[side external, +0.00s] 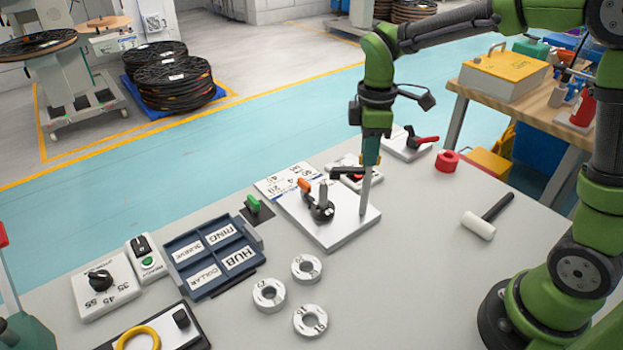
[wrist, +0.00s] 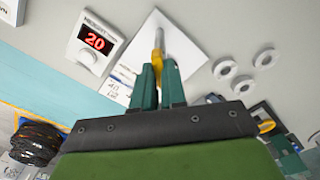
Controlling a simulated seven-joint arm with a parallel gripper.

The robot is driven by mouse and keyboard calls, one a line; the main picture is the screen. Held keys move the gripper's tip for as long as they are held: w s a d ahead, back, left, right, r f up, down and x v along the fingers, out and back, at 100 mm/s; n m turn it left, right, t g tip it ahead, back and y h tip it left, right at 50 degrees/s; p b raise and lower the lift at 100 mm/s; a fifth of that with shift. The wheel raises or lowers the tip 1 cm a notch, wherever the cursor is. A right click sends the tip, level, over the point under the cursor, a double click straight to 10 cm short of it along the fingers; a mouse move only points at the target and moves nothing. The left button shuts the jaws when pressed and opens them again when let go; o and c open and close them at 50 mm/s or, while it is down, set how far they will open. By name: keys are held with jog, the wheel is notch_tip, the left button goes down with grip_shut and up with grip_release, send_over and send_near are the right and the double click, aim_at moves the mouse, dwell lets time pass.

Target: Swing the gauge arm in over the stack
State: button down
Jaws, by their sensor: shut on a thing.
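My gripper (side external: 371,160) points down over the right part of a white base plate (side external: 345,232), with its green fingers closed. The grip itself is partly hidden. In the wrist view, my fingers (wrist: 160,75) close around a yellow-orange piece (wrist: 158,60) above the white plate (wrist: 185,50). A black stack (side external: 321,211) with an upright grey pin stands left of the post, with an orange piece (side external: 305,185) beside it. The bar's far end appears close to the stack.
Three pale rings (side external: 307,267) lie loose in front of the plate. A blue labelled tray (side external: 212,255) stands to the left. A display reading 20 (wrist: 95,38) shows in the wrist view.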

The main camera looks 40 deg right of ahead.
jog(key=shift+r+n, duration=0.1)
jog(key=shift+n, duration=0.2)
jog(key=c, duration=1.2)
grip_release()
notch_tip(320, 180, up, 17)
jog(key=shift+f, duration=0.1)
jog(key=s+f+m+t, duration=0.2)
jog(key=s+f+m, duration=0.1)
jog(key=s+m, duration=0.2)
jog(key=s+f+m+t+y, duration=0.1)
jog(key=s+f+m+t, duration=0.1)
jog(key=s+f+m, duration=0.1)
jog(key=s+f+m+t+y, duration=0.1)
jog(key=s+f+m+t, duration=0.1)
jog(key=s+m, duration=0.4)
jog(key=shift+s+f+m+t, duration=0.3)
jog(key=shift+s+f+t, duration=0.1)
jog(key=shift+s+t, duration=0.15)
